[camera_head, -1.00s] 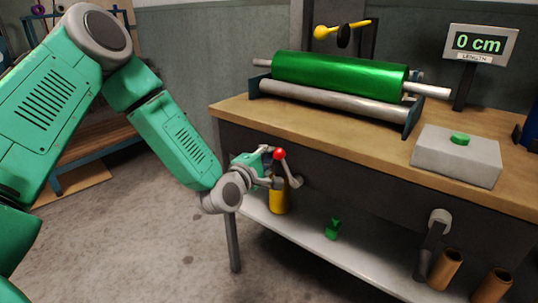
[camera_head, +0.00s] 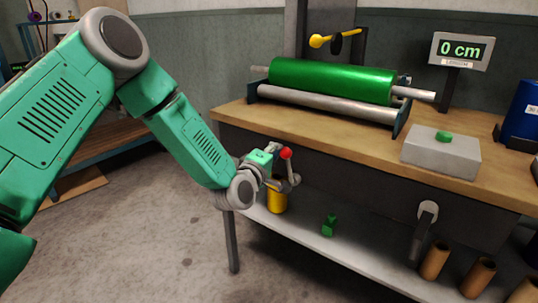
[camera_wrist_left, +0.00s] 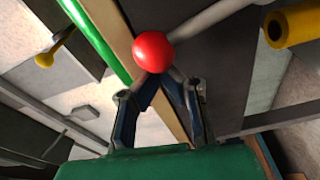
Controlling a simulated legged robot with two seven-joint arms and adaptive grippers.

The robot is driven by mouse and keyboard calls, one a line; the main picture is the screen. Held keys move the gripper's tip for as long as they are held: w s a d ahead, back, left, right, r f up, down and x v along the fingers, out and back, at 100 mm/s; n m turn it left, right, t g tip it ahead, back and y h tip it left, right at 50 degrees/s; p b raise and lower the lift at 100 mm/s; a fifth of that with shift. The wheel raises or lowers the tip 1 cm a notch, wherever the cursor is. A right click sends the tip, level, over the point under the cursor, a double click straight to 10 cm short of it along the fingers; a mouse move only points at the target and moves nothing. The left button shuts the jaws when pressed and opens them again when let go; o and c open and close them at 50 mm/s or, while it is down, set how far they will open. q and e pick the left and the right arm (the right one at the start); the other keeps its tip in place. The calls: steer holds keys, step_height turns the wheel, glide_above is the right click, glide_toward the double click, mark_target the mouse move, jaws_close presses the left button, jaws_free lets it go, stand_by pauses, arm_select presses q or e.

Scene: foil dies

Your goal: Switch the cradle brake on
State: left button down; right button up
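The lever with a red ball knob (camera_head: 286,153) is on the front of the workbench, its grey rod running down from the ball. My left gripper (camera_head: 277,180) is right at the lever, just left of its rod. In the left wrist view the red knob (camera_wrist_left: 153,51) sits at the far ends of my left gripper's fingers (camera_wrist_left: 163,78) and covers their tips. The fingers lean close together there. I cannot tell whether they clasp the knob or only touch it. My right gripper is not in view.
The bench top (camera_head: 355,144) carries a green foil roll (camera_head: 330,82), a grey box with a green button (camera_head: 440,155) and a "0 cm" display (camera_head: 460,50). A yellow cylinder (camera_head: 277,202), a green block (camera_head: 329,225) and several brown tubes are below. A grey-handled fitting (camera_head: 427,212) is farther right.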

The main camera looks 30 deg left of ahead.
mark_target(286, 150)
arm_select(q)
steer(key=d+m, duration=0.1)
steer(key=d+r+m, duration=0.1)
steer(key=d+m, duration=0.1)
steer(key=shift+p, duration=0.4)
steer(key=shift+s+d+m+t+h, duration=0.1)
steer(key=shift+d+m+t+h, duration=0.2)
steer(key=shift+d+m, duration=0.5)
steer(key=d+m, duration=0.2)
steer(key=shift+s+f+m+p, duration=0.1)
steer(key=shift+m+p, duration=0.25)
steer(key=shift+m, duration=0.05)
steer(key=shift+d+f, duration=0.1)
steer(key=shift+d, duration=0.35)
steer(key=shift+s+d+f, duration=0.1)
steer(key=shift+d+f, duration=0.05)
